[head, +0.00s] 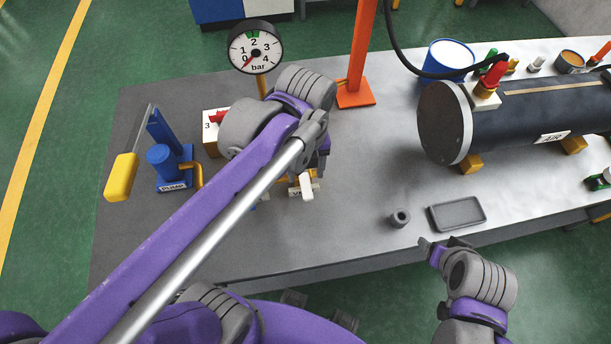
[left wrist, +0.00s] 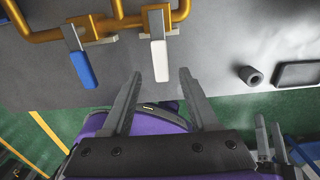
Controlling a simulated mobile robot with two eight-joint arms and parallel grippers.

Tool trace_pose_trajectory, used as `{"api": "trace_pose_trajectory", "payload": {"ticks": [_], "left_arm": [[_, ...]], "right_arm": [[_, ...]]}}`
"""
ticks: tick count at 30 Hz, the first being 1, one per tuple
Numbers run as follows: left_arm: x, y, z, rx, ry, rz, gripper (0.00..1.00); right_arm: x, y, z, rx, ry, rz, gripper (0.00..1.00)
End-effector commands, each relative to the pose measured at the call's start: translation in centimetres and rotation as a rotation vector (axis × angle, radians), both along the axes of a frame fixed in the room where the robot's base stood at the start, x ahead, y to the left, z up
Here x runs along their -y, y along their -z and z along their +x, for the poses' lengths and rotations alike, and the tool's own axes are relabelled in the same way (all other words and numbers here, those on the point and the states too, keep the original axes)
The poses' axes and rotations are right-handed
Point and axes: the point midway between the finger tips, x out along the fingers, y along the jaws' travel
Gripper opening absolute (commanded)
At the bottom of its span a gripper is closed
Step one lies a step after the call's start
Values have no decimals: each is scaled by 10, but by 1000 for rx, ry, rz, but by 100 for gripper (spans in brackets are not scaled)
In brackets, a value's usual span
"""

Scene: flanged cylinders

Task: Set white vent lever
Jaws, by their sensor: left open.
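The white vent lever (left wrist: 159,60) hangs from a metal bracket on a yellow pipe, in the left wrist view. Its handle points toward my gripper. In the head view the white lever (head: 306,184) shows just below my left wrist. My left gripper (left wrist: 160,76) is open, with its two fingertips spread on either side of the lever's lower end; the lever is not gripped. In the head view my left arm hides most of the gripper and the pipework. My right gripper (head: 433,246) is over the table's front edge; its jaw opening is unclear.
A blue lever (left wrist: 82,68) sits left of the white one on the same pipe. The pressure gauge (head: 255,47) reads near 0. A blue pump (head: 163,160), a dark air tank (head: 445,120), a small grey ring (head: 400,217) and a grey tray (head: 457,214) share the table.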

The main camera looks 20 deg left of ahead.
Motion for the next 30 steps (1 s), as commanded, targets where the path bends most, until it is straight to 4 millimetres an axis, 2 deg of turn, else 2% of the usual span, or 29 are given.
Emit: {"api": "trace_pose_trajectory", "payload": {"ticks": [3,10,15,30], "left_arm": [[0,-26,0,0,0,0,60],[0,-55,0,0,0,0,60],[0,-61,0,0,0,0,60],[0,-60,0,0,0,0,60]], "right_arm": [[0,-3,1,2,0,0,70],[0,-4,2,3,0,0,70],[0,-4,2,4,0,0,70],[0,-4,2,4,0,0,70]]}}
